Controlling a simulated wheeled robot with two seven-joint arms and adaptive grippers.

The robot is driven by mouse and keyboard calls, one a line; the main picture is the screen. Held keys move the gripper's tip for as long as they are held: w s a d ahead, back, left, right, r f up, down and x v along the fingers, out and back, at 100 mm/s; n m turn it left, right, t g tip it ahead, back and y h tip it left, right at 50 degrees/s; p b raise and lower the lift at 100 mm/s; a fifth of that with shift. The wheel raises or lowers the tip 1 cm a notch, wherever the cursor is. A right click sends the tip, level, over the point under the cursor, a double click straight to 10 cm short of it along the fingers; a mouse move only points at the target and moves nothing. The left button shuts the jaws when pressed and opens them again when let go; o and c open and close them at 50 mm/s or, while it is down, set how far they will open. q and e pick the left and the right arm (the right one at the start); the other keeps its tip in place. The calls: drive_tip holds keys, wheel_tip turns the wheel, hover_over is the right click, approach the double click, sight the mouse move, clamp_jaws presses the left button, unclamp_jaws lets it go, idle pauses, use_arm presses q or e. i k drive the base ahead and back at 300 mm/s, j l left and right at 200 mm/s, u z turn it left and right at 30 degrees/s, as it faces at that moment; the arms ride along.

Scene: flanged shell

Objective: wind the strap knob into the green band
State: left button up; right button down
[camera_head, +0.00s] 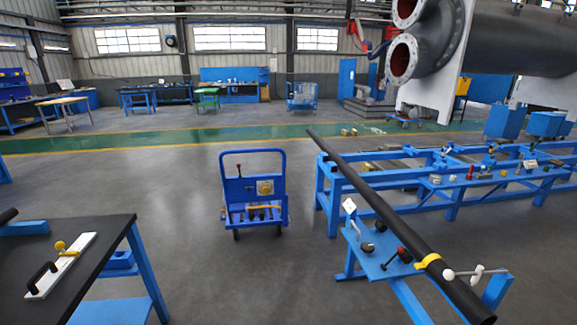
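A long black pipe (372,196) slants across a blue stand (385,266) at the right. A yellow strap (428,261) goes around the pipe near its front end. A white ball knob (449,275) sits beside the strap, with a rod running right from it past a pale handle (478,272). I take this to be the strap knob, but it is small and I cannot be sure. No gauge or green band can be made out at this size. Neither of my grippers shows in the head view.
A dark-topped table (95,272) at the front left bears a white plate (62,264) with a black handle and a yellow knob. A blue cart (253,203) stands mid-floor. Blue racks (455,196) and a large grey flanged vessel (515,38) are at the right. Floor around the cart is clear.

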sight(265, 189)
drive_tip(key=i+l+u, duration=0.2)
drive_tip(key=i, duration=0.3)
drive_tip(key=i+l+u, duration=0.2)
drive_tip(key=i, duration=0.35)
